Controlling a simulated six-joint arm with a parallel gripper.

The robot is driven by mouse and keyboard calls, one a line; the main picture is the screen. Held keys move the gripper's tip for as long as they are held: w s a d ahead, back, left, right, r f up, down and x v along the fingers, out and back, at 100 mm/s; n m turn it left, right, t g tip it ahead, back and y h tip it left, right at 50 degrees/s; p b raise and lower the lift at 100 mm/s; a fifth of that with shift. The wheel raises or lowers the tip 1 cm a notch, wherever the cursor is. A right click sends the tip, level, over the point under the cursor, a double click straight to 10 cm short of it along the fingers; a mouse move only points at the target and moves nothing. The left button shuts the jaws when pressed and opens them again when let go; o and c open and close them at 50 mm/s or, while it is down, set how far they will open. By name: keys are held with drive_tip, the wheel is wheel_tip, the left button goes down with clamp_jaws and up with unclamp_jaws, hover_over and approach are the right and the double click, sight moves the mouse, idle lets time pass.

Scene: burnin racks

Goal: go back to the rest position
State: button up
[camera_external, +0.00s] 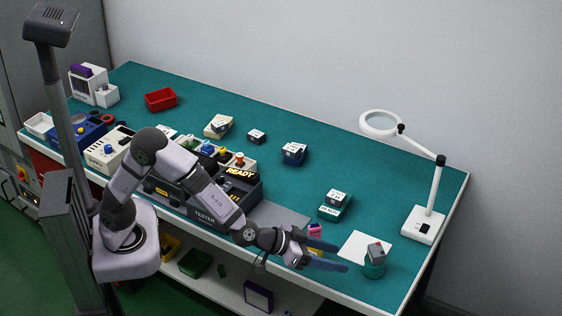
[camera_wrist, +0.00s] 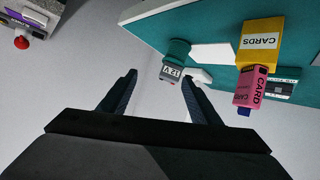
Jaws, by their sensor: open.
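My gripper (camera_external: 330,257) is open and empty, held above the front right part of the teal bench (camera_external: 372,190). In the wrist view its two dark fingers (camera_wrist: 158,95) are spread apart with nothing between them. Beyond the fingertips, a grey block marked 12 V (camera_wrist: 172,73) sits on a teal round holder. The same grey block (camera_external: 376,251) and teal holder (camera_external: 374,268) stand right of my gripper in the external view, apart from it. My arm reaches out from its mount at the left, over the tester.
A pink card box (camera_wrist: 254,86) and a yellow cards box (camera_wrist: 261,42) are close to my gripper. The black tester (camera_external: 206,217) lies under my arm. A magnifier lamp (camera_external: 424,222) stands at the right end. A red bin (camera_external: 161,99) sits at the back left.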

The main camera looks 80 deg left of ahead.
drive_tip(key=s+d+f+m+g+h, duration=0.25)
drive_tip(key=s+d+f+g, duration=0.3)
drive_tip(key=s+f, duration=0.45)
drive_tip(key=s+a+f+m+g+y, duration=0.1)
drive_tip(key=s+a+f+g, duration=0.15)
drive_tip(key=s, duration=0.55)
drive_tip(key=s+a+f+m+g, duration=0.1)
drive_tip(key=s+a+f+g, duration=0.2)
drive_tip(key=s, duration=0.4)
drive_tip(key=s+a+r+g+y+p, duration=0.1)
drive_tip(key=s+a+r+g+y, duration=0.1)
drive_tip(key=s+a, duration=0.4)
drive_tip(key=s+a+r+g+y, duration=0.1)
drive_tip(key=s+a+r, duration=0.15)
drive_tip(key=a, duration=0.55)
drive_tip(key=w+a+r+n+t+p, duration=0.1)
drive_tip(key=a+r+n+p, duration=0.1)
drive_tip(key=a, duration=0.6)
drive_tip(key=shift+w+a+r+n+t, duration=0.2)
drive_tip(key=shift+a+r+n+t, duration=0.2)
drive_tip(key=shift+r+n, duration=0.65)
drive_tip(key=shift+r+m, duration=0.3)
